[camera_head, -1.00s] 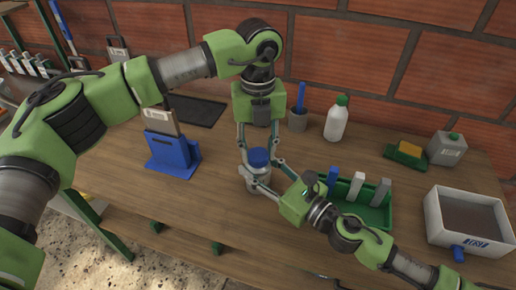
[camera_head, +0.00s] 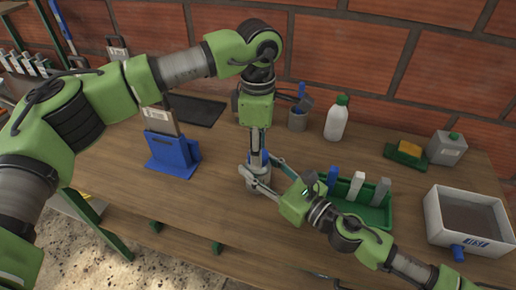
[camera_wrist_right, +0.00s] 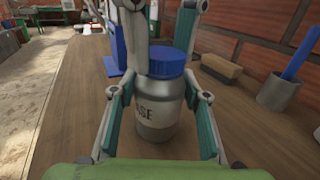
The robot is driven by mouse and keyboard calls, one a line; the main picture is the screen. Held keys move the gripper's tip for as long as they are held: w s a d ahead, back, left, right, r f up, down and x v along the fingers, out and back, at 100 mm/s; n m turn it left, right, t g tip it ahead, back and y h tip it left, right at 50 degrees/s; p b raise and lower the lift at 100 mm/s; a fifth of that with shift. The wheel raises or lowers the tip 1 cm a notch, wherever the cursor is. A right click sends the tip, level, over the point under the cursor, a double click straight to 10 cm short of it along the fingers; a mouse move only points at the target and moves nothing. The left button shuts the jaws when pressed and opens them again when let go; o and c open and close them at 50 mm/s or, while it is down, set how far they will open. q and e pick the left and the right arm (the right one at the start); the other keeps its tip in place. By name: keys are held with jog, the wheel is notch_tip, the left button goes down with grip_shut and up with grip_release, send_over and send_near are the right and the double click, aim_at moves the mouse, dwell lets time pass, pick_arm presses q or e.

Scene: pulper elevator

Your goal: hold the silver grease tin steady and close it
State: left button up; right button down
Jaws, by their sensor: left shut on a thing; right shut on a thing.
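The silver grease tin (camera_head: 257,186) stands upright on the bench, with a blue lid (camera_wrist_right: 170,62) on its top. The tin's body (camera_wrist_right: 166,112), with dark lettering, shows large in the right wrist view. My left gripper (camera_head: 257,154) comes straight down from above and is shut on the blue lid, one finger on each side. My right gripper (camera_head: 258,166) reaches in from the right and is shut around the tin's body. In the head view the left fingers hide most of the lid.
A blue stand (camera_head: 172,157) is left of the tin. A green tray (camera_head: 372,217) with upright pieces is close on the right. Behind are a grey cup (camera_head: 298,120) and a white bottle (camera_head: 336,121). A white box (camera_head: 437,229) is far right. The front bench is clear.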

pick_arm(q)
jog(key=m, duration=0.4)
jog(key=shift+m, duration=0.4)
jog(key=o, duration=1.2)
jog(key=shift+r, duration=0.1)
jog(key=shift+r, duration=2.2)
jog(key=shift+c, duration=0.3)
